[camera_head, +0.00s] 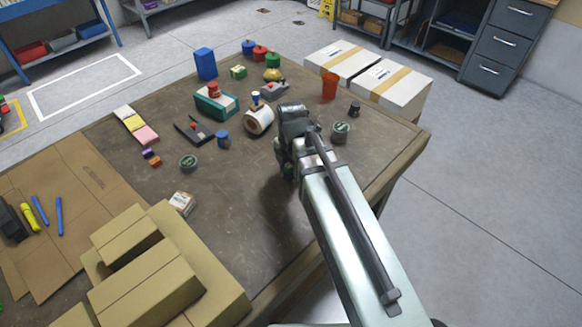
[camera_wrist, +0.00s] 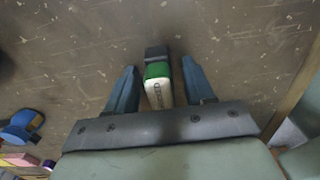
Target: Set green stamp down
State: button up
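The green stamp has a black end, a green band and a white labelled side. In the wrist view the green stamp (camera_wrist: 158,72) lies between the two blue fingers of my gripper (camera_wrist: 158,66), with a narrow gap visible on each side. My gripper is open around it. In the head view my gripper (camera_head: 289,170) is low over the right-middle part of the brown table (camera_head: 240,222). Whether the stamp rests fully on the table is hard to tell.
A tape roll (camera_head: 259,122), a grey-green tin (camera_head: 341,131) and a black knob-like piece (camera_head: 354,109) are near my gripper. Cardboard boxes (camera_head: 147,290) fill the front left. White boxes (camera_head: 390,85) stand beyond the back right edge. The table's middle is mostly clear.

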jog(key=shift+r, duration=0.15)
notch_tip(320, 180, up, 12)
dwell(1.0)
dwell(0.3)
